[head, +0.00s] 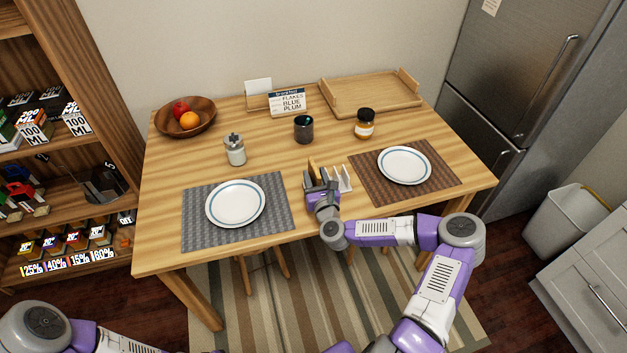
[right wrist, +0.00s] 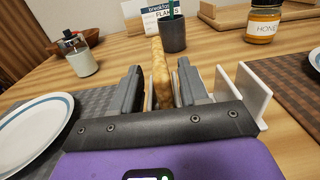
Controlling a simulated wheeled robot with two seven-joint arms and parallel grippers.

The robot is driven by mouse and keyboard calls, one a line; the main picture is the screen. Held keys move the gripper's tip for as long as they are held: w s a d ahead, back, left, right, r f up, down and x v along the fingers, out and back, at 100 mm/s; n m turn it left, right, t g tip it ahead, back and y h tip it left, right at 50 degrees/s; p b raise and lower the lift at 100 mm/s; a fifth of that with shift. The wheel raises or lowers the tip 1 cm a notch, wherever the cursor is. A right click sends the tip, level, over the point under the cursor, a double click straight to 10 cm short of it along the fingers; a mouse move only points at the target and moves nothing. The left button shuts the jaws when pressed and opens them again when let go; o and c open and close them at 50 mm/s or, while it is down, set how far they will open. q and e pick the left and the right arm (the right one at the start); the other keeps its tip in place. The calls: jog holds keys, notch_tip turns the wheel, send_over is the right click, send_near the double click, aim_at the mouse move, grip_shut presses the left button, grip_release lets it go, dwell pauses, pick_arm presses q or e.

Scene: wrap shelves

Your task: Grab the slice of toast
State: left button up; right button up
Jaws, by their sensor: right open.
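The slice of toast (right wrist: 161,75) stands upright on edge, seen end-on in the right wrist view, between the two open fingers of my right gripper (right wrist: 160,88). Gaps show on both sides of it, so the fingers look apart from it. In the head view the toast (head: 312,166) is a small brown edge just beyond my right gripper (head: 321,180). A white toast rack (right wrist: 236,90) stands right beside the gripper on its right; it also shows in the head view (head: 343,180). The lower part of the toast is hidden by the gripper. My left gripper is out of view.
A plate (head: 235,203) on a grey mat lies left of the gripper and another plate (head: 404,165) on a brown mat lies right. Behind are a dark cup (head: 303,130), a honey jar (head: 364,124), a white jar (head: 235,150), a fruit bowl (head: 185,117) and a wooden tray (head: 370,94).

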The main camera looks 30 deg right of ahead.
jog(key=shift+w+d, duration=0.15)
jog(key=shift+w, duration=0.55)
grip_shut()
